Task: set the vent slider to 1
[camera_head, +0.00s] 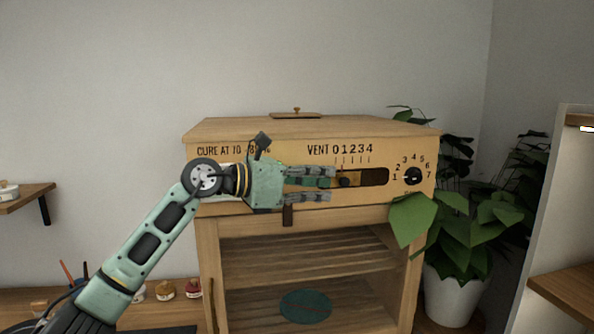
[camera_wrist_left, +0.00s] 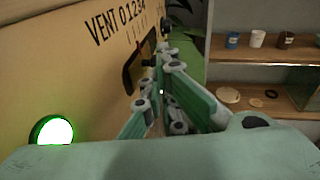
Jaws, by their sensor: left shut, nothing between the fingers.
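The vent slider's small dark knob (camera_head: 344,182) sits in the left part of a dark slot (camera_head: 375,176) on the wooden cabinet's front panel, below the painted scale "VENT 0 1 2 3 4" (camera_head: 340,149). The knob appears roughly below the 1, but the fingers hide the slot's left end, so its exact setting is unclear. My left gripper (camera_head: 332,184) is shut and empty, its fingertips just left of the knob; I cannot tell whether they touch it. In the left wrist view the fingers (camera_wrist_left: 165,92) point toward the slot (camera_wrist_left: 134,72). My right gripper is not in view.
A numbered dial (camera_head: 412,176) is right of the slot. A potted plant (camera_head: 455,255) has leaves overlapping the cabinet's right side. An open slatted compartment (camera_head: 310,258) lies below. A lit green button (camera_wrist_left: 52,131) shows in the left wrist view, with a shelf (camera_wrist_left: 265,50) beyond.

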